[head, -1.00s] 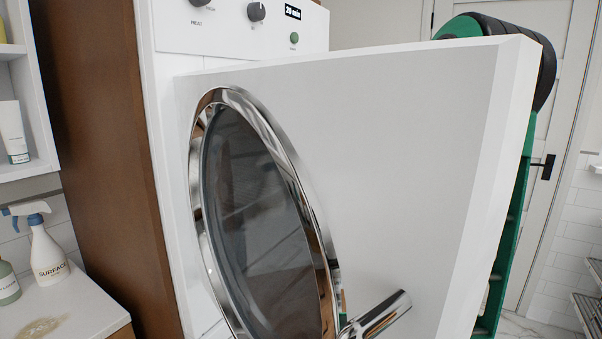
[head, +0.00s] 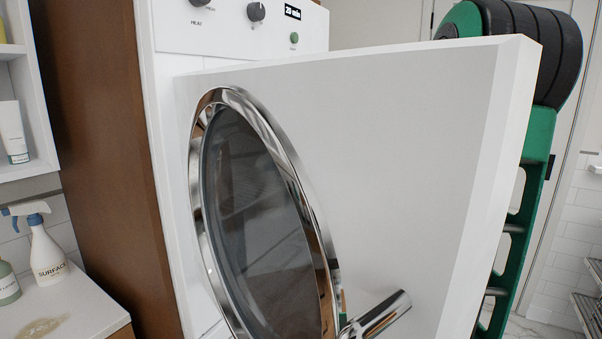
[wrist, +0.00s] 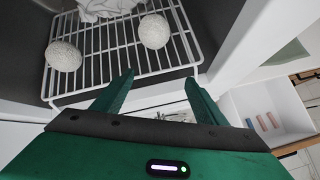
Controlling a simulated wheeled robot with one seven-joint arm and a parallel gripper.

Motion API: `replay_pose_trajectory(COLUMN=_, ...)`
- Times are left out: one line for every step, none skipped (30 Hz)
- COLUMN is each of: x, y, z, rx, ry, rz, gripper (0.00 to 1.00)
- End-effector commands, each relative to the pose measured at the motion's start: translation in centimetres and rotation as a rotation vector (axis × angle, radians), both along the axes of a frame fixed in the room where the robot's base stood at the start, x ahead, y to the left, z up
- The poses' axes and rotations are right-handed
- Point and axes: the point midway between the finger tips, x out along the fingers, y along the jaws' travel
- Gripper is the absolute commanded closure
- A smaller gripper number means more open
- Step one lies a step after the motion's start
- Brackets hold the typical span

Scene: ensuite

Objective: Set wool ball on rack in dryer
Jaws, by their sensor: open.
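The white wire rack (wrist: 105,65) is in the dryer's grey opening at the top left of the wrist view. Two pale, rough wool balls sit on it: one (wrist: 63,56) by its left side, the other (wrist: 153,31) towards its right side. My gripper (wrist: 160,97) is open and empty, its fingers pointing at the rack's front edge, apart from both balls. The dryer (head: 172,130) has its white door (head: 400,150) open in the head view. The door hides the gripper and the rack there.
A crumpled white cloth (wrist: 108,8) lies at the rack's far end. A white open drawer (wrist: 262,118) with small pink and bluish items is right of the gripper. A spray bottle (head: 47,250) stands on the left counter. The door's chrome handle (head: 378,318) sticks out.

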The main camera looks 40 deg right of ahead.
Motion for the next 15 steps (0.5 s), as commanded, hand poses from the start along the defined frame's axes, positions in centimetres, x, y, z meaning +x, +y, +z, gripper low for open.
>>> replay_pose_trajectory(x=-0.3, y=-0.2, z=0.0, rx=-0.001, ry=0.001, rz=-0.003, gripper=0.34)
replay_pose_trajectory(x=-0.4, y=-0.3, z=0.0, rx=0.0, ry=0.001, rz=-0.004, gripper=0.34)
replay_pose_trajectory(x=-0.6, y=-0.4, z=0.0, rx=0.0, ry=0.001, rz=-0.004, gripper=0.34)
replay_pose_trajectory(x=-0.7, y=-0.3, z=0.0, rx=0.0, ry=0.001, rz=-0.003, gripper=0.34)
replay_pose_trajectory(x=-0.9, y=-0.4, z=0.0, rx=0.0, ry=0.001, rz=-0.003, gripper=0.34)
replay_pose_trajectory(x=-1.0, y=-0.4, z=0.0, rx=0.0, ry=0.001, rz=-0.003, gripper=0.34)
replay_pose_trajectory(x=-1.1, y=-0.5, z=-0.1, rx=0.0, ry=0.001, rz=-0.003, gripper=0.34)
replay_pose_trajectory(x=-1.2, y=-0.5, z=-0.1, rx=0.001, ry=0.001, rz=-0.003, gripper=0.34)
replay_pose_trajectory(x=-1.4, y=-0.6, z=-0.1, rx=0.001, ry=0.001, rz=-0.003, gripper=0.34)
replay_pose_trajectory(x=-1.4, y=-0.6, z=-0.1, rx=0.0, ry=0.001, rz=-0.003, gripper=0.34)
replay_pose_trajectory(x=-1.5, y=-0.6, z=-0.1, rx=0.0, ry=0.002, rz=-0.003, gripper=0.34)
replay_pose_trajectory(x=-1.6, y=-0.7, z=-0.1, rx=0.0, ry=0.001, rz=-0.003, gripper=0.34)
replay_pose_trajectory(x=-1.7, y=-0.7, z=-0.1, rx=0.001, ry=0.0, rz=-0.002, gripper=0.34)
replay_pose_trajectory(x=-1.7, y=-0.6, z=-0.1, rx=0.001, ry=0.001, rz=-0.001, gripper=0.34)
replay_pose_trajectory(x=-1.8, y=-0.6, z=-0.1, rx=0.001, ry=0.001, rz=-0.001, gripper=0.34)
